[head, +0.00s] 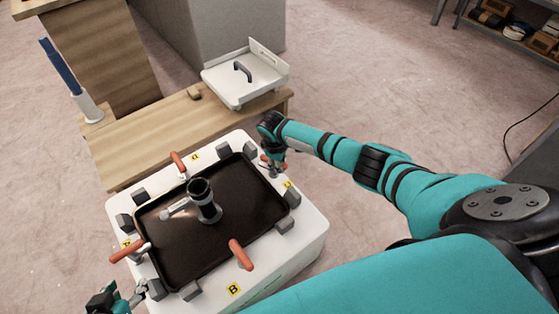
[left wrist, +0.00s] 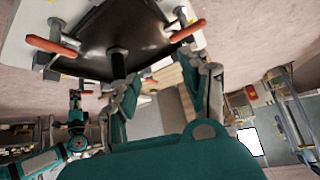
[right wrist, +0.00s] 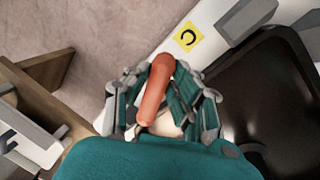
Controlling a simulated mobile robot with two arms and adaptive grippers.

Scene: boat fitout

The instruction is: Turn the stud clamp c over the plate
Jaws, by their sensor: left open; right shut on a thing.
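The stud clamp c shows its orange handle (right wrist: 157,88) in the right wrist view, next to the yellow C label (right wrist: 187,37). My right gripper (right wrist: 163,98) is shut on this handle; its fingers lie on both sides. In the head view my right gripper (head: 271,160) covers most of the clamp at the right side of the white box. The dark plate (head: 170,247) lies on the box, ringed by grey blocks. My left gripper (head: 124,298) is open and empty at the box's lower left; its spread fingers show in the left wrist view (left wrist: 165,90).
Other orange-handled clamps sit at the back (head: 178,161), left (head: 127,254) and front (head: 240,254) of the box. A dark upright post (head: 201,191) stands on the plate. A wooden bench (head: 150,135) with a white handled cover (head: 247,82) is behind.

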